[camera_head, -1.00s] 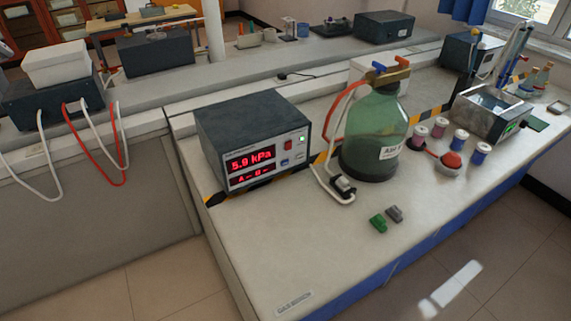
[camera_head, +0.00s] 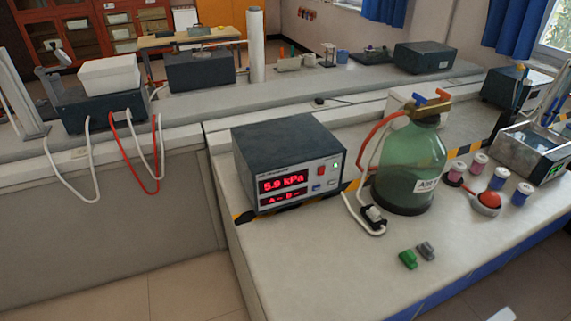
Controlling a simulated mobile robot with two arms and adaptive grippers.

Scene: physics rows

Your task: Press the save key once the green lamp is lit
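The pressure meter (camera_head: 288,165) is a dark box with a light front panel, standing on the bench. Its red display (camera_head: 283,184) reads about 5.9 kPa, with a smaller line below showing A and B with dashes. Neither of my grippers is in view.
A green glass bottle (camera_head: 408,168) with a red hose stands right of the meter. A white cable connector (camera_head: 374,215) lies in front. Green (camera_head: 408,259) and grey (camera_head: 426,250) clips lie near the front edge. The bench before the meter is clear.

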